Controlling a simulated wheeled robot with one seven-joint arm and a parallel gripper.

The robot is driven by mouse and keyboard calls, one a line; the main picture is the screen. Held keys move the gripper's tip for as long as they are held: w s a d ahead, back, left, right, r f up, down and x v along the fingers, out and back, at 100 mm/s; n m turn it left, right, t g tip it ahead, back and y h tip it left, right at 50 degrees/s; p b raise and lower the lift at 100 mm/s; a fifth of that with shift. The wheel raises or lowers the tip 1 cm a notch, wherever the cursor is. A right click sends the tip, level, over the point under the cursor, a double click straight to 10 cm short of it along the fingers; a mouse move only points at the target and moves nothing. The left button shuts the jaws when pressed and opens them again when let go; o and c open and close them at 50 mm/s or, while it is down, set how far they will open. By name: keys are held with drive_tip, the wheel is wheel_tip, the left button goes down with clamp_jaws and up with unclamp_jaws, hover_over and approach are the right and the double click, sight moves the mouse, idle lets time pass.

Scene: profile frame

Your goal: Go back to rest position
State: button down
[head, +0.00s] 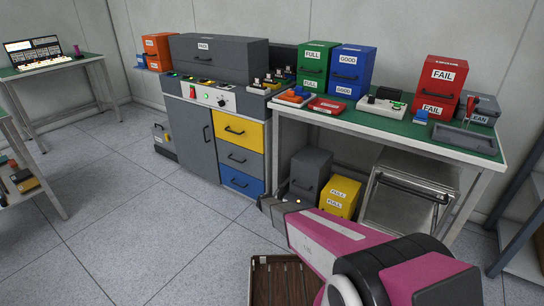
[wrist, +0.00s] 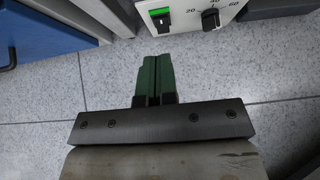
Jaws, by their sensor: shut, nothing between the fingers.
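My gripper (head: 264,203) is at the end of my magenta and grey arm, in the lower middle of the head view. It is in the air in front of the grey cabinet (head: 197,150). In the wrist view, the green fingers of my gripper (wrist: 157,62) are together, with nothing between them. The grey speckled floor (wrist: 230,80) lies behind them. A white control panel (wrist: 188,14) with a lit green switch and a black dial shows beyond the fingertips.
The cabinet has yellow (head: 238,133), grey and blue drawers. A green-topped bench (head: 460,143) on the right carries red, green and blue boxes. A brown tray (head: 262,285) is low in front.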

drive_tip(key=s+d+r+m+g, duration=0.3)
drive_tip(key=s+d+r+m, duration=0.45)
drive_tip(key=r, duration=0.35)
drive_tip(key=s+d+r+m+g+y, duration=0.2)
drive_tip(key=s+r+m+y, duration=0.1)
drive_tip(key=s+r+m, duration=0.7)
drive_tip(key=s+d+r+m+g+y, duration=0.2)
drive_tip(key=s+r+m+g, duration=0.1)
drive_tip(key=s+r+m, duration=0.8)
drive_tip(key=s, duration=0.5)
drive_tip(key=shift+d+r+y, duration=0.15)
drive_tip(key=shift+d+y, duration=0.15)
drive_tip(key=shift+y, duration=0.1)
drive_tip(key=shift+s, duration=0.1)
